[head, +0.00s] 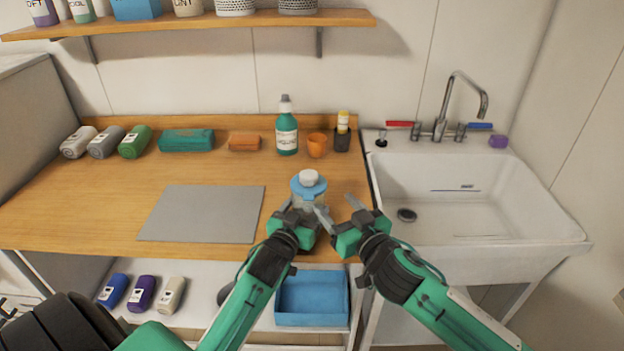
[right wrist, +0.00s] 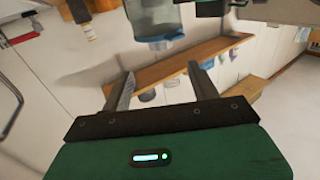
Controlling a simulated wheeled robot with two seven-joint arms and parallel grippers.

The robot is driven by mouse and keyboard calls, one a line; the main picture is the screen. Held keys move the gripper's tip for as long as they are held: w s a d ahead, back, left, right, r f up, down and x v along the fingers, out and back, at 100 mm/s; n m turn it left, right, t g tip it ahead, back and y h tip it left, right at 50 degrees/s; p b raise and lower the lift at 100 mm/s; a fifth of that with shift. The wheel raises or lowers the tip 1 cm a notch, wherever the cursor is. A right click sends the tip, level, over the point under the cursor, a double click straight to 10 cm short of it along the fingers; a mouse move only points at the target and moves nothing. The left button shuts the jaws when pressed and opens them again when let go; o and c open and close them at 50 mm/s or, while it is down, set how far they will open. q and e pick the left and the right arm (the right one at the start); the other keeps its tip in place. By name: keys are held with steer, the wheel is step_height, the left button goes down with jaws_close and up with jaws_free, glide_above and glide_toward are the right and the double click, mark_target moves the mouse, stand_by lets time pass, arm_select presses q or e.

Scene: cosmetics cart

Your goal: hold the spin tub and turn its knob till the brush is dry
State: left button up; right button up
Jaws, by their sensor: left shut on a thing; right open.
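The spin tub (head: 309,190) has a clear body, a blue lid and a white knob (head: 309,177) on top. It is upright at the front of the wooden counter, right of the grey mat. My left gripper (head: 304,208) is shut on the tub's body from the front and covers its lower part. My right gripper (head: 340,209) is open and empty, just right of the tub and lower than the knob. In the right wrist view the tub (right wrist: 158,22) shows at the top, beyond the open fingers (right wrist: 162,80). I cannot make out the brush.
A green pump bottle (head: 287,132), an orange cup (head: 317,146) and a dark holder (head: 341,138) stand behind the tub. The grey mat (head: 200,213) is bare. The sink (head: 480,240) with its faucet (head: 445,115) is at right. A blue bin (head: 312,298) sits below.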

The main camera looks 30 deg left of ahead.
mark_target(313, 181)
steer(key=x, duration=1.1)
steer(key=shift+a, duration=0.25)
steer(key=c, duration=1)
